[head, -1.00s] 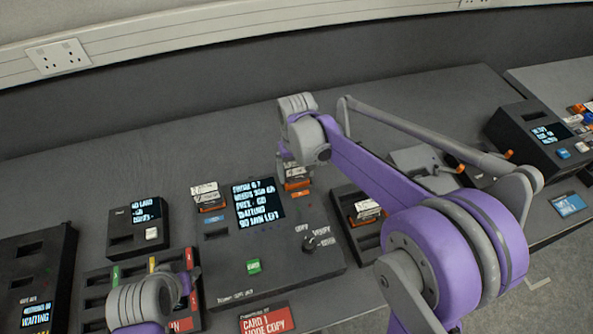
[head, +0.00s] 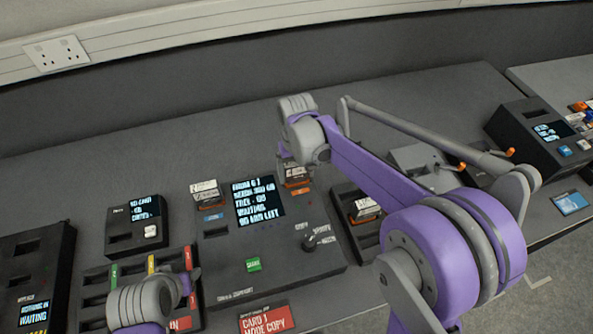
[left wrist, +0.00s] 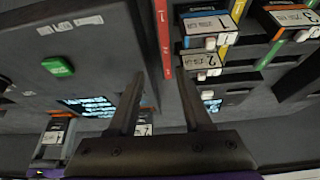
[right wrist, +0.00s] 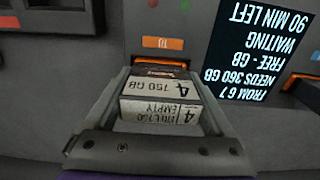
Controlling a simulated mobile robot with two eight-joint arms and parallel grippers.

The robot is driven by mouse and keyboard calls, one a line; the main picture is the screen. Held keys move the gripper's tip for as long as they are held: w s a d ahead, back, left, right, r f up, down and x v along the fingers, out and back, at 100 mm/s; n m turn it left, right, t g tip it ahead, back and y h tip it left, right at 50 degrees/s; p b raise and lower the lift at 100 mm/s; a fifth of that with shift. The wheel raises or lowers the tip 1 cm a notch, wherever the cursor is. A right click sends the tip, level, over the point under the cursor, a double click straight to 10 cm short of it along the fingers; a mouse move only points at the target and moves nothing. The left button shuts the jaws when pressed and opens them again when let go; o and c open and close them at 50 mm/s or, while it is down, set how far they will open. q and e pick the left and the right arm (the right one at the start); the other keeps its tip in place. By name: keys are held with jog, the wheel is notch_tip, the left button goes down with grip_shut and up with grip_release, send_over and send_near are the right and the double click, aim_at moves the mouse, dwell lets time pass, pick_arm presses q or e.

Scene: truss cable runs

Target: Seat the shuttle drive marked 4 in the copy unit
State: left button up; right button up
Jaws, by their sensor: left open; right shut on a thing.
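The shuttle drive marked 4 (right wrist: 160,92) has white labels reading 750 GB and EMPTY. My right gripper (right wrist: 160,85) is shut on it, a finger along each side. The drive's far end is at the slot by the orange TO label (right wrist: 162,43) on the copy unit (head: 280,235); how deep it sits is hidden. In the head view my right gripper (head: 290,165) is over the unit's upper right part. The unit's screen (head: 258,203) reads WAITING and 90 MIN LEFT. My left gripper (left wrist: 158,88) is open and empty, beside the copy unit and a rack.
Another drive (head: 206,192) stands at the copy unit's left slot. The rack (left wrist: 235,62) with several drives is left of the unit. A dark tray (head: 345,215) holding drives lies to its right. A green button (head: 253,265) and a knob (head: 309,242) are on the unit's face.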

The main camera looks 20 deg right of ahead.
pick_arm(q)
jog(key=shift+f, duration=0.1)
pick_arm(e)
jog(key=shift+f, duration=0.1)
jog(key=o, duration=1.5)
jog(key=shift+r+p, duration=1.9)
jog(key=shift+r, duration=1.9)
pick_arm(q)
jog(key=r, duration=0.1)
jog(key=w+r, duration=0.1)
jog(key=r, duration=0.3)
jog(key=shift+w+r, duration=0.1)
jog(key=shift+w, duration=0.3)
jog(key=shift+s, duration=0.1)
